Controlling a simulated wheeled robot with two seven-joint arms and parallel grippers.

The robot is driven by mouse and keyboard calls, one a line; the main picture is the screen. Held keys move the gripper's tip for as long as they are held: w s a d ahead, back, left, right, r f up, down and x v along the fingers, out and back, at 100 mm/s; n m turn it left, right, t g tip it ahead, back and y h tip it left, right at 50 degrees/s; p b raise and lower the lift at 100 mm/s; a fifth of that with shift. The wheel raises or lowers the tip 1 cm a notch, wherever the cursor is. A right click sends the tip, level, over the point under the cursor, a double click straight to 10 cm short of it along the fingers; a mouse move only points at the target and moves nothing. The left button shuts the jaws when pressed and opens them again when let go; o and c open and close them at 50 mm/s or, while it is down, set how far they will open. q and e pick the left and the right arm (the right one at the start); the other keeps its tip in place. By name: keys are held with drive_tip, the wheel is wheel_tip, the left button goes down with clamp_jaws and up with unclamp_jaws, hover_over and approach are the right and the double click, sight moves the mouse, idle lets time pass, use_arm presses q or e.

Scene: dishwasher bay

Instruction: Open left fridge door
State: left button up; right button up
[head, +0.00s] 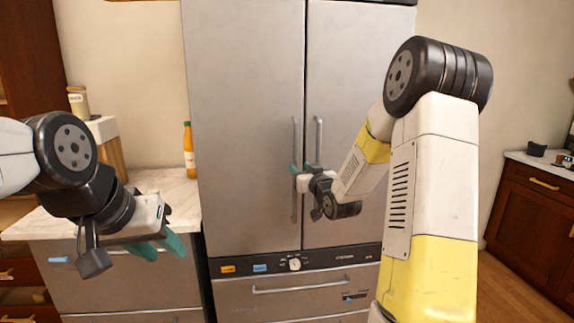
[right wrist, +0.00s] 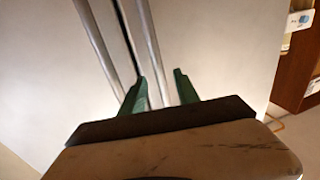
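The fridge has a grey left door (head: 245,90) and a right door (head: 350,75), both closed. Two vertical bar handles flank the central seam: the left handle (head: 295,135) and the right handle (head: 319,135). My right gripper (head: 300,168) is at the left handle, its green fingers apart on either side of it. In the right wrist view, one bar runs between the open fingers (right wrist: 160,90), with a visible gap; the other bar lies outside them. My left gripper (head: 160,248) is empty, fingers apart, in front of the left counter.
A counter (head: 165,185) with an orange bottle (head: 189,150) and a jar (head: 78,101) stands left of the fridge. Drawers with a horizontal handle (head: 300,287) lie below the doors. A brown cabinet (head: 535,205) is at the far right, with open floor before it.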

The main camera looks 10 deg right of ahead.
sight(296, 164)
drive_tip(key=w, duration=0.2)
drive_tip(key=w+a, duration=0.1)
drive_tip(key=w, duration=0.2)
drive_tip(key=shift+w, duration=0.1)
clamp_jaws()
idle(1.3)
